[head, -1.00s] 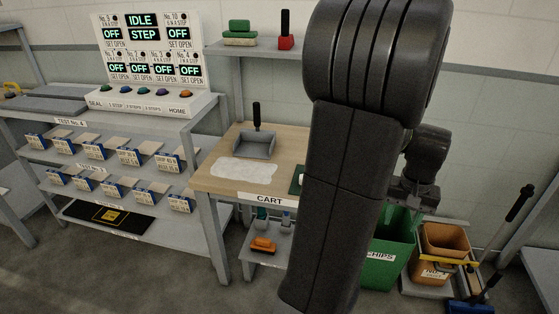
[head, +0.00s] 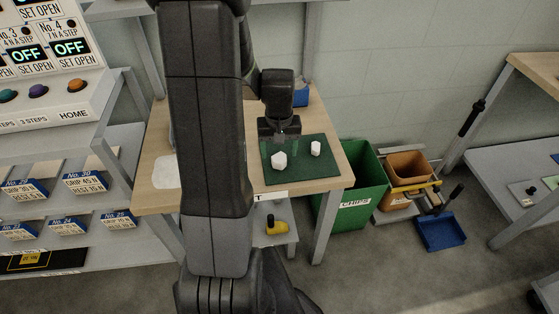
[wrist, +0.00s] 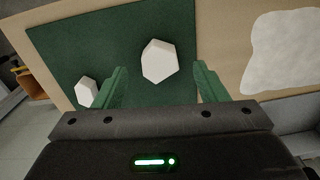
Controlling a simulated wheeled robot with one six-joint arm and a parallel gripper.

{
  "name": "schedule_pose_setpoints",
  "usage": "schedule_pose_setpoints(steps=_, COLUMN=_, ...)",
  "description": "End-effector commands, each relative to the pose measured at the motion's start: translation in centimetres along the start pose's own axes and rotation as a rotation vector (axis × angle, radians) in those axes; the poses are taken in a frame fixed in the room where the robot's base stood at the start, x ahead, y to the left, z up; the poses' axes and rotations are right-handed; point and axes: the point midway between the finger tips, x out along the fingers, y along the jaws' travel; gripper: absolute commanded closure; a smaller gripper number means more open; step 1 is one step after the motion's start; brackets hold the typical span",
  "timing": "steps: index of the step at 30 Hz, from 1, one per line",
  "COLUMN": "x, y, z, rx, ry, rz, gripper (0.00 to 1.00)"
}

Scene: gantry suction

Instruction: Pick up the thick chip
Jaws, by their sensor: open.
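Two white faceted chips lie apart on a dark green mat (head: 312,175) on the wooden table. The left chip (head: 279,160) looks bigger; it fills the middle of the wrist view (wrist: 159,61). The right chip (head: 316,148) looks smaller and shows at the lower left in the wrist view (wrist: 86,92). Which is thicker is hard to tell from above. My gripper (head: 282,143) points down over the mat near the bigger chip. In the wrist view its green fingers (wrist: 160,68) are spread and empty, with the bigger chip appearing between and beyond their tips.
A white patch (head: 166,172) lies on the table left of my arm. A green CHIPS bin (head: 352,207) and an orange-brown bucket (head: 409,165) stand on the right. A blue dustpan (head: 440,232) is on the floor. A control panel (head: 45,70) stands at the left.

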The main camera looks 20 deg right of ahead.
Motion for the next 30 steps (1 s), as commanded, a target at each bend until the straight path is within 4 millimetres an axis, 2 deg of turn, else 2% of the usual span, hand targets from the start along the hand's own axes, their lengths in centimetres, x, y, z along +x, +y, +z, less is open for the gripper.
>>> schedule_pose_setpoints(steps=6, x=2.9, y=0.0, z=0.1, rx=0.000, ry=-0.005, rz=-0.001, gripper=0.34)
schedule_pose_setpoints(steps=16, x=3.5, y=0.0, z=0.0, rx=0.000, ry=-0.001, rz=0.000, gripper=0.34)
schedule_pose_setpoints(steps=23, x=3.4, y=0.0, z=0.0, rx=0.000, ry=-0.001, rz=0.000, gripper=0.79)
schedule_pose_setpoints(steps=30, x=3.4, y=0.0, z=0.0, rx=0.000, ry=-0.001, rz=0.000, gripper=0.81)
